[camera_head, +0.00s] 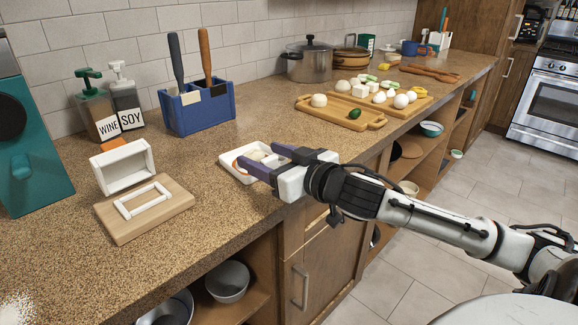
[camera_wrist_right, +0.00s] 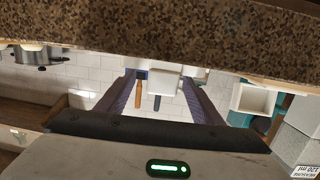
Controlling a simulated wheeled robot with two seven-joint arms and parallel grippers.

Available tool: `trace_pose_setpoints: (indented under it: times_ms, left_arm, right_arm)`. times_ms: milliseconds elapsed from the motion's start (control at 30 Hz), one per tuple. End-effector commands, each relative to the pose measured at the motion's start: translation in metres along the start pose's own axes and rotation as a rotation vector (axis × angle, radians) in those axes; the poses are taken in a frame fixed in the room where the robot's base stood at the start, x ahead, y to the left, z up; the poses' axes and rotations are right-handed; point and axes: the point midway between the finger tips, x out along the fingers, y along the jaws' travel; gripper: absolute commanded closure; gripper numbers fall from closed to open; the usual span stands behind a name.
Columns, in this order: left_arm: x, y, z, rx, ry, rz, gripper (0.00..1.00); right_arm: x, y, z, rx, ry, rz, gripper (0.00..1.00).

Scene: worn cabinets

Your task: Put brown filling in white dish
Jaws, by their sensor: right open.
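A shallow white dish (camera_head: 231,169) lies on the counter near its front edge, with pale pieces in it. My right gripper (camera_head: 257,154) is over the dish with its purple fingers apart; they hide part of it. In the right wrist view the open fingers (camera_wrist_right: 160,85) have nothing clearly held between them. An orange-brown piece (camera_head: 121,150) shows partly behind an upright white open box (camera_head: 123,167) at the left; I cannot tell whether it is the brown filling. My left gripper is not in view.
A wooden board (camera_head: 145,212) with a white frame (camera_head: 143,198) lies at front left. A blue holder (camera_head: 197,111) with two handled tools and sauce bottles (camera_head: 97,112) stand behind. Cutting boards (camera_head: 340,113) with food lie farther right. Open counter lies between.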

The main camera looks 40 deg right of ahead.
Motion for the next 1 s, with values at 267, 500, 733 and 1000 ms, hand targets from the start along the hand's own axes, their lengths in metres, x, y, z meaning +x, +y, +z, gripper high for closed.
trace_pose_setpoints:
  times_ms: [267, 500, 733, 1000]
  left_arm:
    - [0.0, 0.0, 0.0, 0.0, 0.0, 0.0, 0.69]
    - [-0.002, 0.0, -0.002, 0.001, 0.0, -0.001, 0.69]
    - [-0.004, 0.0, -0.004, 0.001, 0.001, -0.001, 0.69]
    - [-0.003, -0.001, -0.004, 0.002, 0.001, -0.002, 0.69]
  right_arm:
    - [-0.038, -0.001, 0.002, 0.0, -0.004, -0.002, 0.4]
    - [-0.067, -0.001, 0.001, 0.001, -0.003, 0.0, 0.4]
    - [-0.087, -0.001, 0.0, 0.002, 0.0, -0.002, 0.4]
    - [-0.092, 0.0, 0.0, -0.001, 0.001, 0.0, 0.4]
